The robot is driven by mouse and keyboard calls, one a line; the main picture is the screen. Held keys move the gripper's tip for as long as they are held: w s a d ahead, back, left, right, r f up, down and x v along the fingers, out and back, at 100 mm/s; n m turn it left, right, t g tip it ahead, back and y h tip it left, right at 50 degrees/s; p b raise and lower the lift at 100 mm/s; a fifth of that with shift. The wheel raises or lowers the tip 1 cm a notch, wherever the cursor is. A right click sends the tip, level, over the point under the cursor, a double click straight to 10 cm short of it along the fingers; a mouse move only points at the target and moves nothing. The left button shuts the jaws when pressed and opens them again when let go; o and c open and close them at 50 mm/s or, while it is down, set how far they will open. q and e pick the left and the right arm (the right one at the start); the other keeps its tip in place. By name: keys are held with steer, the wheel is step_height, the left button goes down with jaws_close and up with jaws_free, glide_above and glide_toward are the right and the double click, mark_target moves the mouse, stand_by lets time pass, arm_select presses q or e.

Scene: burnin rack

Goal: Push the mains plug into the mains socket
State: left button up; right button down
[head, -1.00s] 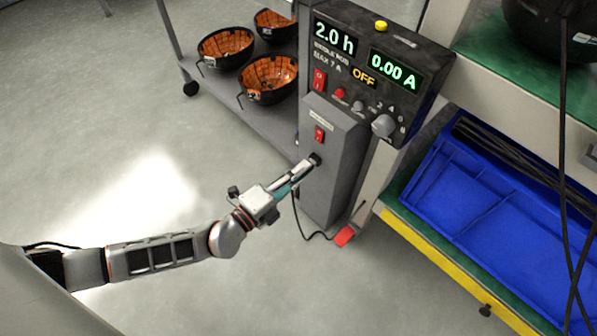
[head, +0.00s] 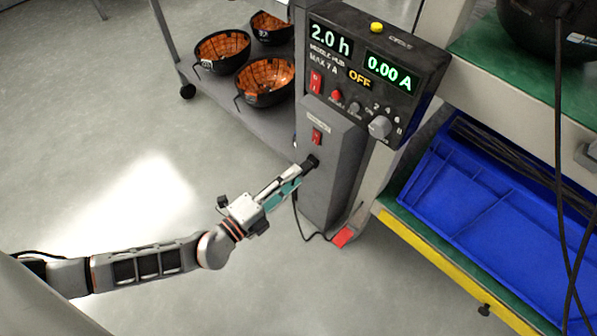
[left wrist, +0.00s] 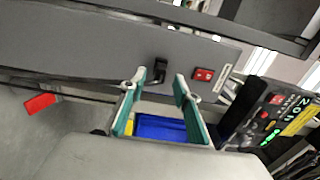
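The black mains plug (head: 311,162) sits against the front of the grey column, where the mains socket is. It also shows in the left wrist view (left wrist: 159,70), below a red switch's level in the head view. The plug covers the socket, so I cannot tell how deep it sits. My left gripper (head: 298,177) is just short of the plug, fingers pointing at it. In the left wrist view its teal fingers (left wrist: 157,88) are spread apart with nothing between them, and the plug lies beyond their tips. My right gripper is not in view.
The grey column (head: 335,145) carries a red switch (head: 317,136) and a black control panel (head: 370,75) reading OFF and 0.00 A. A thin black cable runs to a red piece (head: 343,237) near its foot. Orange-lined bowls (head: 265,80) stand behind; a blue tray (head: 470,205) lies right.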

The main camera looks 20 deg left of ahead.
arm_select(q)
steer(key=v, duration=0.8)
steer(key=shift+s, duration=0.35)
steer(key=shift+a+r, duration=0.1)
steer(key=shift+r, duration=0.05)
